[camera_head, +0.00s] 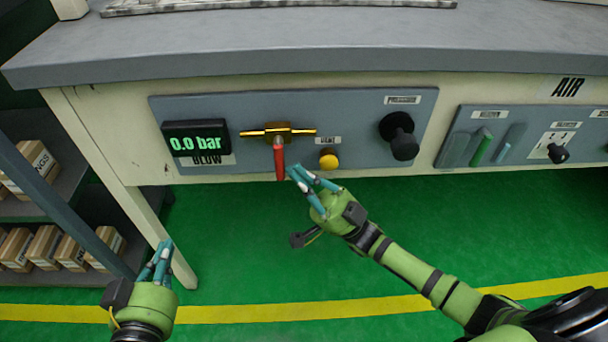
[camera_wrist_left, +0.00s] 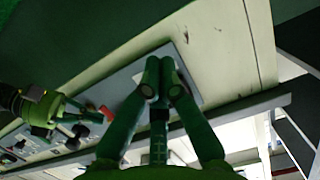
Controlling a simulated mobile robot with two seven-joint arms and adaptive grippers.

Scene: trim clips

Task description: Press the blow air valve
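The blow air valve (camera_head: 279,133) is a brass fitting on the grey panel, with a red handle (camera_head: 280,160) hanging straight down. A display (camera_head: 196,141) left of it reads 0.0 bar above the word BLOW. My right gripper (camera_head: 295,169) is just right of the lower end of the red handle; its fingertips come together with nothing between them. I cannot tell whether they touch the handle. My left gripper (camera_head: 164,245) is low at the left, away from the panel. In the left wrist view its fingertips (camera_wrist_left: 161,78) meet and are empty. The red handle (camera_wrist_left: 106,113) shows there too.
A yellow button (camera_head: 328,159) sits right of the valve, close above my right gripper. A black knob (camera_head: 403,137) sticks out further right. Another panel (camera_head: 451,149) is at the right. A shelf (camera_head: 75,190) with cardboard boxes stands left. Green floor below is open.

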